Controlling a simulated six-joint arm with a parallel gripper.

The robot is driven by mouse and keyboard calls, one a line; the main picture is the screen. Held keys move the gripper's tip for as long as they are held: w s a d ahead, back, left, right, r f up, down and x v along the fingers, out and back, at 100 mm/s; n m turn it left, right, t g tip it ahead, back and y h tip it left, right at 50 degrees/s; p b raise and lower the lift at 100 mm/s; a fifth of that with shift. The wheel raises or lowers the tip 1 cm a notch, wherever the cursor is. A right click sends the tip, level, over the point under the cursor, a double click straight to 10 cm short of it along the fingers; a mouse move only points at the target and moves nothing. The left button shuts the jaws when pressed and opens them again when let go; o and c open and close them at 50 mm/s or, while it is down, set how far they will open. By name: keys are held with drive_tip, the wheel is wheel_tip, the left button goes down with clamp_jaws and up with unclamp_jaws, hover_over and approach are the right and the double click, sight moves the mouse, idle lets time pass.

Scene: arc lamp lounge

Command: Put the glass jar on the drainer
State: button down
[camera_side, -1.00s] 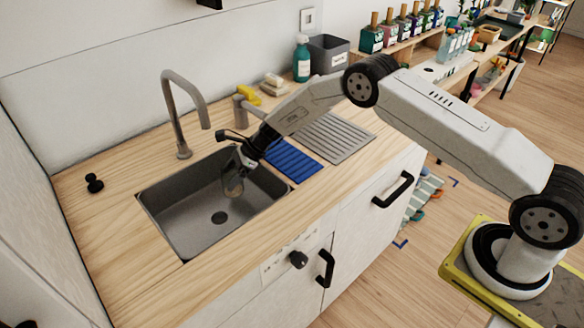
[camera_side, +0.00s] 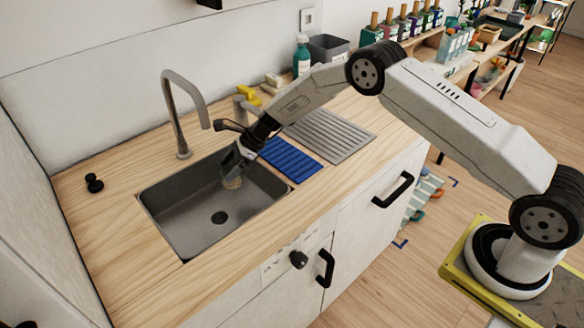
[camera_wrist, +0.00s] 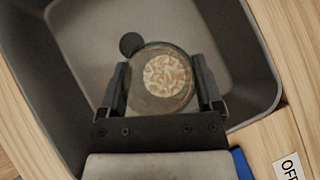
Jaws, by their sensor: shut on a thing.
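The glass jar (camera_wrist: 150,102) is between the two fingers of my gripper (camera_wrist: 161,76) in the wrist view, its round end with a pale, orange-patterned disc facing the camera. In the side view my gripper (camera_side: 236,170) is shut on the jar (camera_side: 232,183) within the sink's outline, near its back right part. The fingers hide part of the jar there, and I cannot tell how far it is from the sink floor. The grey ribbed drainer (camera_side: 345,140) lies on the counter right of the sink, with nothing seen on it; my arm covers its back left part.
The grey sink (camera_side: 190,225) has a tall faucet (camera_side: 168,110) behind it. A blue ribbed mat (camera_side: 292,160) lies between sink and drainer. A teal bottle (camera_side: 302,58), a grey bin (camera_side: 328,48) and a yellow item (camera_side: 248,95) stand at the back.

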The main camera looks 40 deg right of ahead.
drive_tip(key=shift+d+r, duration=0.2)
drive_tip(key=shift+r, duration=0.45)
drive_tip(key=s+d+r+m+t+h, duration=0.2)
drive_tip(key=s+d+r+m, duration=0.3)
drive_tip(key=r, duration=0.5)
drive_tip(key=s+d+r+m+t+h, duration=0.25)
drive_tip(key=s+d+r, duration=0.4)
drive_tip(key=r, duration=0.35)
drive_tip(key=s+d+f, duration=0.1)
drive_tip(key=s+d, duration=0.3)
drive_tip(key=d, duration=0.4)
drive_tip(key=s+d+f+m, duration=0.1)
drive_tip(key=s+d, duration=0.3)
drive_tip(key=d, duration=0.4)
drive_tip(key=shift+d+f, duration=0.25)
drive_tip(key=shift+f, duration=0.3)
drive_tip(key=shift+w, duration=0.1)
